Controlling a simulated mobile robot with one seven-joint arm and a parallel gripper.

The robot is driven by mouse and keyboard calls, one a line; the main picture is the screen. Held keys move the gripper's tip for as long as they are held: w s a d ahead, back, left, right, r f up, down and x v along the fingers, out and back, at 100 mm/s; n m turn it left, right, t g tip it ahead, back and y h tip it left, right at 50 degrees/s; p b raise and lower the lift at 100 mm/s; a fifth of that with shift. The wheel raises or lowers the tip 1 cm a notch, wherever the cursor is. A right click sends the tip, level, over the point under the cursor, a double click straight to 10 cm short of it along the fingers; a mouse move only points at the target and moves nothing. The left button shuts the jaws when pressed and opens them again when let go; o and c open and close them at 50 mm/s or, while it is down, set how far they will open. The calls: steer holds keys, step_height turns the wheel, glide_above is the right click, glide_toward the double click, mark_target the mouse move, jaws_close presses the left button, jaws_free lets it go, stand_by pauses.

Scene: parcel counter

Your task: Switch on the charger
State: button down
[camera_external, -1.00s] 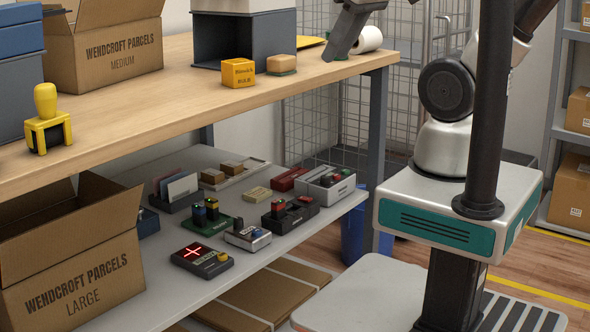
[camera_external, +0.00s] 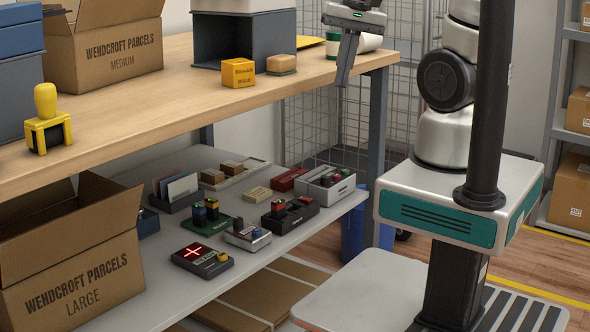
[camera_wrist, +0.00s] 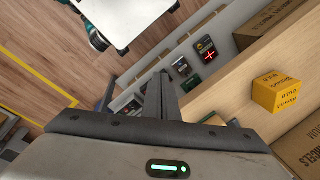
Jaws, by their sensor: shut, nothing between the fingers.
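On the lower shelf (camera_external: 150,300) sits a dark device (camera_external: 203,262) with a lit red cross and a yellow knob; it also shows in the wrist view (camera_wrist: 208,50). Behind it stand several battery-holding units: a green one (camera_external: 204,224), a small grey one (camera_external: 248,237), a black one (camera_external: 290,214) and a pale grey one (camera_external: 325,187). I cannot tell for certain which is the charger, and no switch is clear. My gripper (camera_external: 341,85) is shut and empty, pointing down by the tabletop's right end, apart from all of them; its fingers show in the wrist view (camera_wrist: 162,85).
The wooden tabletop (camera_external: 200,95) overhangs the shelf and carries a yellow cube (camera_external: 238,72), a yellow stamp (camera_external: 47,120) and a medium carton (camera_external: 105,45). A large open carton (camera_external: 70,255) fills the shelf's left end. A table leg (camera_external: 376,150) stands at the right.

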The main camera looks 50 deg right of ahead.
steer(key=s+d+f+m+g+y+p, duration=0.1)
steer(key=s+d+f+m+y, duration=0.1)
steer(key=d+f+m, duration=0.35)
steer(key=s+d+f+m+g+y+p, duration=0.1)
steer(key=s+d+f+m, duration=0.1)
steer(key=f+m, duration=0.55)
steer(key=s+d+f+m+g+y+p, duration=0.1)
steer(key=s+d+f+m+y, duration=0.15)
steer(key=f+m, duration=0.4)
steer(key=w+a+f+m+t+y+p, duration=0.1)
steer(key=w+a+f+m+t, duration=0.25)
steer(key=m, duration=0.65)
steer(key=w+f+m+t+y+p, duration=0.1)
steer(key=w+f+m+t, duration=0.35)
steer(key=m, duration=0.65)
steer(key=w+d+f+m+t+h, duration=0.1)
steer(key=w+d+m+t+h, duration=0.2)
steer(key=m, duration=0.8)
steer(key=w+d+f+m+t+h, duration=0.1)
steer(key=d+m+t+h, duration=0.3)
steer(key=m, duration=0.7)
steer(key=shift+w+d+f+h+p, duration=0.3)
steer(key=shift+w+d+h+p, duration=0.2)
steer(key=shift+w+h, duration=0.45)
